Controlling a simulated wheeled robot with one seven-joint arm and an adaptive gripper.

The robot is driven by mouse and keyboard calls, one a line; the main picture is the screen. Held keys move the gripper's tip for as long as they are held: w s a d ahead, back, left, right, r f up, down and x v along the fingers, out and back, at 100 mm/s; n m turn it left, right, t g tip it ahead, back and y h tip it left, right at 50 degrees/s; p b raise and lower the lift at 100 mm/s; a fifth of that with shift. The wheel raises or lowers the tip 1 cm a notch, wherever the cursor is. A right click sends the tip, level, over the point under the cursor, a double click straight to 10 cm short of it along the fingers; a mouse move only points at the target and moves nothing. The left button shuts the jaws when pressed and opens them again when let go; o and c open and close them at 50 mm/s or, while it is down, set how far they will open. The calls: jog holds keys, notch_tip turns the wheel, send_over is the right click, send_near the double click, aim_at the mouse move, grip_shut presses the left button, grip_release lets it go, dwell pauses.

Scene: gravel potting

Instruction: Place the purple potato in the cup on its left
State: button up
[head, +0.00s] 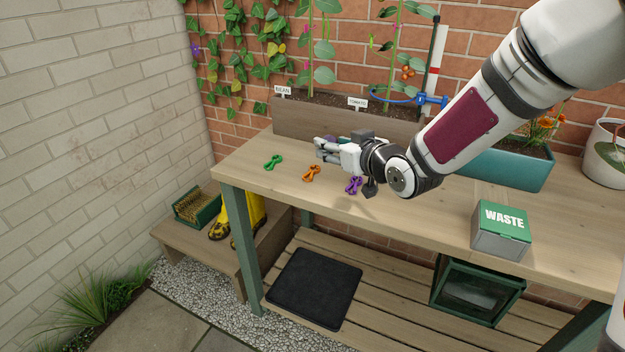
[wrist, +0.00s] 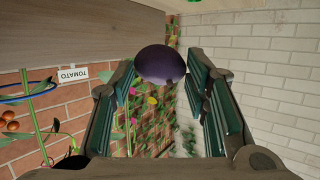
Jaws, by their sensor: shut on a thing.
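The purple potato (wrist: 160,65), dark and rounded, sits between the fingertips of my gripper (wrist: 163,75) in the wrist view. My gripper (head: 325,149) is shut on it and holds it above the back of the bench, in front of the wooden planter. In the head view the fingers and wrist mostly cover the potato. I cannot make out a cup in either view; my arm hides part of the bench.
Green (head: 273,162), orange (head: 312,173) and purple (head: 354,185) clips lie on the bench (head: 420,222). The wooden planter (head: 300,122) with labelled plants stands behind. A WASTE box (head: 501,232) and a teal planter (head: 510,166) stand right. The bench front middle is clear.

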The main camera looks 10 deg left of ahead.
jog(key=s+d+f+p, duration=0.2)
jog(key=s+p, duration=0.3)
jog(key=s, duration=0.3)
jog(key=s+d+f+p, duration=0.1)
jog(key=s+f+p, duration=0.2)
jog(key=s+p, duration=0.4)
jog(key=w+a+b, duration=0.1)
jog(key=w+b, duration=0.5)
jog(key=b, duration=1)
jog(key=shift+w+a+f, duration=0.15)
jog(key=shift+w+f, duration=0.2)
jog(key=shift+w+b, duration=0.1)
jog(key=shift+b, duration=0.5)
send_over(333, 193)
jog(key=shift+f, duration=0.25)
jog(key=shift+f+b, duration=0.75)
jog(key=shift+f, duration=1)
